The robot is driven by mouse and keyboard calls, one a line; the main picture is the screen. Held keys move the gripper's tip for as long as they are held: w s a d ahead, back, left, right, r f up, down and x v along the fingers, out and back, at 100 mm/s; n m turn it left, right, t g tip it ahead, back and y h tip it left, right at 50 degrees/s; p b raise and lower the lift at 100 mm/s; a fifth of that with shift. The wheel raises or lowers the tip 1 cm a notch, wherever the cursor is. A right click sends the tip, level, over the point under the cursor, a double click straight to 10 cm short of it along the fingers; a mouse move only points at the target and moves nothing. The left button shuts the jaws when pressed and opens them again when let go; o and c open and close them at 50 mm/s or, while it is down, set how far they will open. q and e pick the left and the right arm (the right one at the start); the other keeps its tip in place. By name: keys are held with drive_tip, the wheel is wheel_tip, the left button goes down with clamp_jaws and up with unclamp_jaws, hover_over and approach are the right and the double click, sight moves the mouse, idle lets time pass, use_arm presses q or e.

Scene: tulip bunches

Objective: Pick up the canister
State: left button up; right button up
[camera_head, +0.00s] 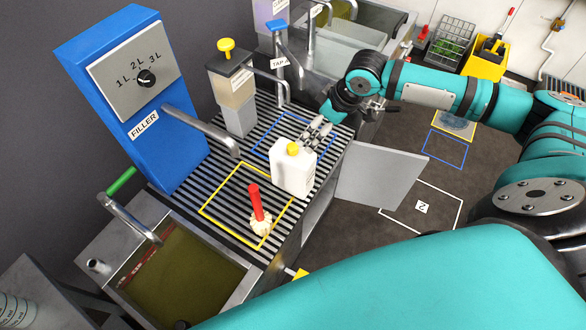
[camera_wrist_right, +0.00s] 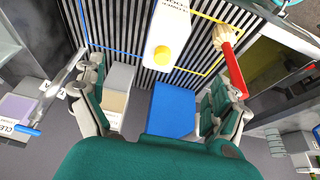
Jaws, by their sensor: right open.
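The canister (camera_head: 290,178) is white with a yellow cap and stands upright on the slatted drain rack, between the blue and yellow outlines. It also shows at the top of the right wrist view (camera_wrist_right: 166,28), label partly cut off. My right gripper (camera_head: 318,132) is beside the canister at its upper right in the head view. In the wrist view its fingers are spread wide (camera_wrist_right: 158,82), with the canister beyond them and nothing held between them. Whether a finger touches the canister is unclear. My left gripper is not in view.
A red-handled brush (camera_head: 256,205) stands in the yellow outline near the canister. The blue filler (camera_head: 135,110) with its spout (camera_head: 205,132) and a grey dispenser (camera_head: 233,100) stand behind. A sink (camera_head: 180,270) is at front left. An open grey door panel (camera_head: 378,176) juts out right.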

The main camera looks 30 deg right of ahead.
sight(294, 154)
drive_tip(key=p+x, duration=0.1)
drive_tip(key=x, duration=1)
drive_tip(key=shift+a, duration=0.15)
drive_tip(key=shift+s+a+p+x, duration=0.1)
drive_tip(key=shift+p+x, duration=0.15)
drive_tip(key=shift+x, duration=0.75)
drive_tip(key=shift+s+a+p+x, duration=0.1)
drive_tip(key=shift+a+p+x, duration=0.1)
drive_tip(key=shift+x, duration=0.8)
drive_tip(key=shift+s+a+p+x, duration=0.1)
drive_tip(key=shift+p+x, duration=0.15)
drive_tip(key=shift+x, duration=0.75)
drive_tip(key=shift+d, duration=0.1)
drive_tip(key=c, duration=1.7)
drive_tip(key=shift+w+r, duration=0.1)
drive_tip(key=shift+r, duration=0.1)
